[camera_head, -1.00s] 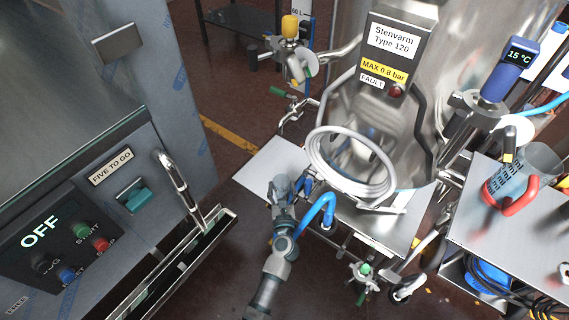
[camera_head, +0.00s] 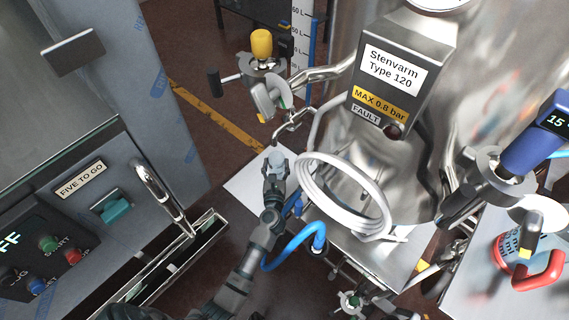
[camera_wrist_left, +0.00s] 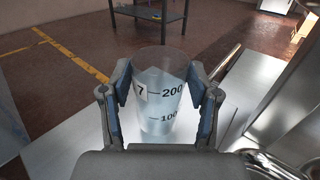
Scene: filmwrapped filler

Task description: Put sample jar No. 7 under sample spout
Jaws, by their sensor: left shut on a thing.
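The clear sample jar No. 7 (camera_wrist_left: 160,92), with "7", "100" and "200" marks, stands upright between the fingers of my left gripper (camera_wrist_left: 159,100) in the left wrist view. That gripper (camera_head: 276,166) is shut on it. In the head view only the pale top of the jar (camera_head: 277,157) shows beyond the gripper. The bent metal tube that looks like the sample spout (camera_head: 290,126) is just above and right of the jar in the picture. I cannot tell whether the jar's mouth is under its end. My right gripper is not in view.
A pale metal shelf (camera_head: 240,186) lies below the jar. The steel tank, white coiled hose (camera_head: 313,190), blue hose (camera_head: 275,262) and a valve with a yellow cap (camera_head: 261,43) crowd the right and far sides. A steel machine with open trough (camera_head: 190,250) stands left.

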